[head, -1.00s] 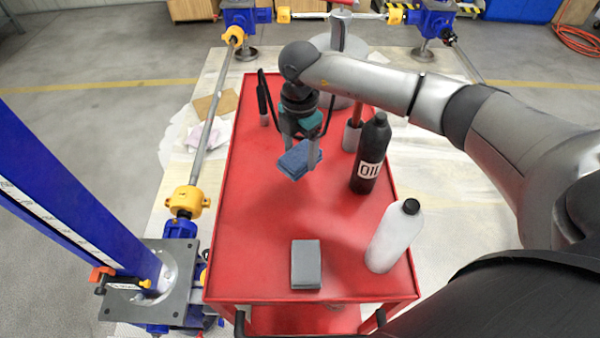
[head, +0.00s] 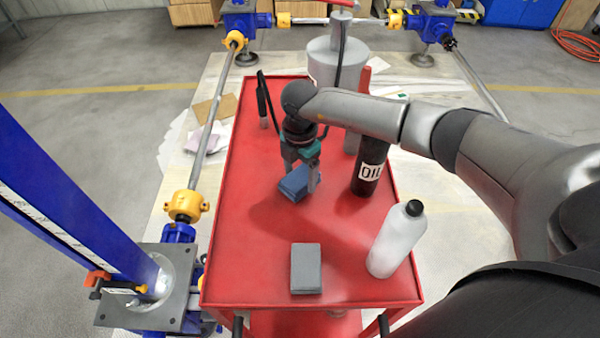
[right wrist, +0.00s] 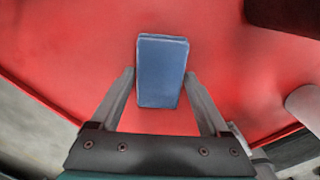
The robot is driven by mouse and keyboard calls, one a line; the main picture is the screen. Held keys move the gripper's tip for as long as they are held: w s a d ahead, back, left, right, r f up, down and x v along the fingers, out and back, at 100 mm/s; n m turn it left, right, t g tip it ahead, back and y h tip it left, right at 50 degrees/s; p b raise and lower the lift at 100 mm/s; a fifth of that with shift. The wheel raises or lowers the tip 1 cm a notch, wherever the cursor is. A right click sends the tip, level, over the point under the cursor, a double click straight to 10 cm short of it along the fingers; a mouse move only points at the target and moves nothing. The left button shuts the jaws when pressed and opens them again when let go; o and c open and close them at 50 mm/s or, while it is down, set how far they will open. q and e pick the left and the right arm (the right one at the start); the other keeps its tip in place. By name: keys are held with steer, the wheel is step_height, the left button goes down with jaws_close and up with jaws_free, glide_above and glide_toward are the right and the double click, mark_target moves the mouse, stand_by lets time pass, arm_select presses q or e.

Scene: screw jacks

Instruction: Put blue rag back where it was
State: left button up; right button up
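The blue rag (head: 295,184) is a folded block at the middle of the red cart top (head: 255,250). My right gripper (head: 301,180) points down over it with one finger on each side. In the right wrist view the rag (right wrist: 162,72) sits between the two fingertips (right wrist: 160,76), which appear to press against its sides. The rag is at or just above the cart surface; I cannot tell whether it touches. My left gripper is not in view.
A grey folded rag (head: 306,268) lies nearer the front edge. A white bottle (head: 396,240) and a black oil bottle (head: 369,172) stand to the right. A grey canister (head: 338,62) and a dark upright item (head: 263,98) are farther back. The cart's front left is clear.

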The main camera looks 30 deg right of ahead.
mark_target(300, 177)
steer(key=shift+o, duration=1.4)
steer(key=shift+r, duration=0.1)
step_height(300, 177, up, 12)
steer(key=p, duration=0.2)
